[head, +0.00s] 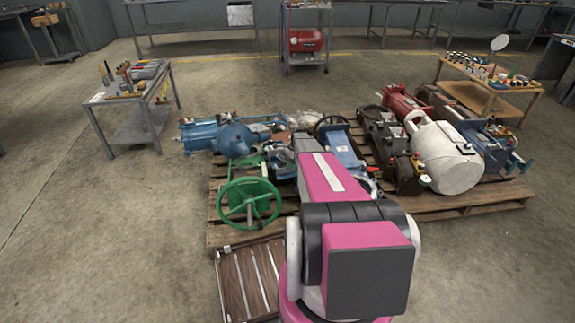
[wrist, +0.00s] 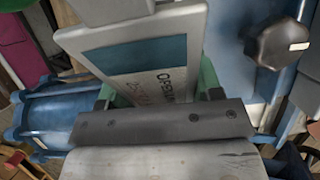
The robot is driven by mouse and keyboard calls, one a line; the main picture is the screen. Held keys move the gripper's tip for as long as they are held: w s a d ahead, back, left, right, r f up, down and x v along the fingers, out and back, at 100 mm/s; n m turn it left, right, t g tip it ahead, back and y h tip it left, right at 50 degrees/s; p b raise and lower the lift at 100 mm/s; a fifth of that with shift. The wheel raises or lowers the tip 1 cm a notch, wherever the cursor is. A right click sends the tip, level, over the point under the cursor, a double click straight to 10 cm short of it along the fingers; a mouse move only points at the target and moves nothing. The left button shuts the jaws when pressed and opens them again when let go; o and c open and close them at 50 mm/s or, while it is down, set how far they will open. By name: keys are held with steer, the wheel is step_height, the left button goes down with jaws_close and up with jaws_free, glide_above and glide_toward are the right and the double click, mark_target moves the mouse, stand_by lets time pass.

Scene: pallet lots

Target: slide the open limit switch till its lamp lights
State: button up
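In the wrist view a pale grey plate (wrist: 165,80) with a teal band carries upside-down lettering that seems to read OPEN. It may belong to the open limit switch, but I cannot tell. A dark bar (wrist: 160,123) with several screws crosses in front of it, with small green pieces near both ends. No lit lamp shows. In the head view my pink arm reaches over the pallet lots and hides my gripper and the spot it is at. I cannot make out separate fingertips in the wrist view, nor whether they touch anything.
In the wrist view a blue cylinder (wrist: 55,112) lies left and a dark knob (wrist: 277,45) stands right. In the head view a green handwheel (head: 248,203), a blue actuator (head: 232,140) and a white tank (head: 447,157) crowd the pallets. Open floor lies left.

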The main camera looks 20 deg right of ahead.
steer(key=c, duration=0.5)
steer(key=shift+o, duration=0.2)
steer(key=shift+s, duration=0.35)
steer(key=o, duration=1.2)
steer(key=shift+o, duration=0.2)
steer(key=shift+r, duration=0.15)
steer(key=v, duration=1)
steer(key=shift+r, duration=0.25)
steer(key=shift+d, duration=0.1)
